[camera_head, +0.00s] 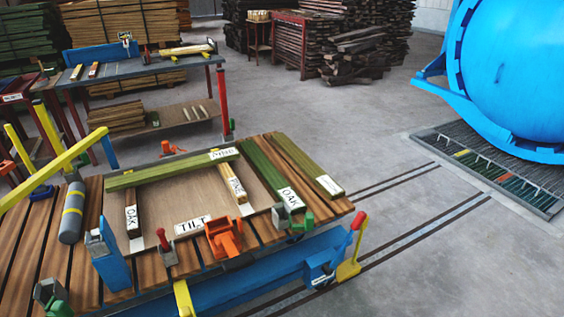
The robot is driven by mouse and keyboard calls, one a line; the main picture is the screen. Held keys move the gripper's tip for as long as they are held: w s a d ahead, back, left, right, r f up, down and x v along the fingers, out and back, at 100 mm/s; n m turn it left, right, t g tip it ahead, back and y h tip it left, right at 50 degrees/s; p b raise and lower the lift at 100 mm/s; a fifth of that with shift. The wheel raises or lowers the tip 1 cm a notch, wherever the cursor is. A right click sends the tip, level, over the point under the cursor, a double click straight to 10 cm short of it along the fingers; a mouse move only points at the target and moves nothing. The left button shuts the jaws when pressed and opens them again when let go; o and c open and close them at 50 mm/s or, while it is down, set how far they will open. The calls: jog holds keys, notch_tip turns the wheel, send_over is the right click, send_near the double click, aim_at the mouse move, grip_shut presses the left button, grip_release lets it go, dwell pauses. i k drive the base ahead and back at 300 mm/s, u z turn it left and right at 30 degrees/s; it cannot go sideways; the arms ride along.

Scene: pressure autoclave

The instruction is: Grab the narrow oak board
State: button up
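A short, narrow dark-brown board (131,198) with a white OAK label lies on the left of the slatted cart top (35,240). Its far end meets a long green board (165,175), whose white label at the right end is hard to read. A longer green board (262,170) on the right also has an OAK label at its near end. Beside it, another green board (300,160) has an unreadable label. A short pale board (229,180) with a PINE-like label lies between. My gripper is not in view.
A white TILT label (193,225) and an orange clamp (222,238) sit near the cart's front edge. A grey cylinder (72,212) lies left of the oak board. A workbench (140,67) stands behind. The blue autoclave (515,70) is at right; floor between is clear.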

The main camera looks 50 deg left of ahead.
aim_at(281, 189)
jog(key=i, duration=0.9)
jog(key=u, duration=2.9)
